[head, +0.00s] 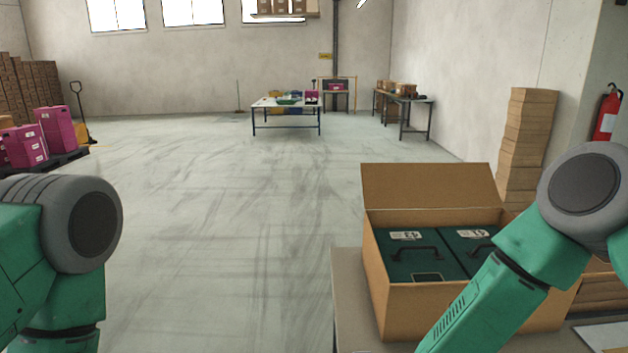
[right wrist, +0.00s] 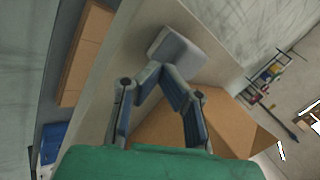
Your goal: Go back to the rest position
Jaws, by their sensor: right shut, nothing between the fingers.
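My right gripper (right wrist: 163,66) shows in the right wrist view, its two fingers brought together and holding nothing. A pale grey blocky shape (right wrist: 182,54) shows at the fingertips; I cannot tell what it is. In the head view my right arm comes in from the right and passes in front of an open cardboard box (head: 374,275); its gripper is out of that view. My left arm is at the lower left, and its gripper is not in view.
The cardboard box stands on a table (head: 347,290), its back flap up, with two dark green cases (head: 408,262) inside. Stacked flat cardboard (head: 527,135) stands behind it at the right. Open floor (head: 230,220) lies left of the table. A far worktable (head: 286,104) stands at the back.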

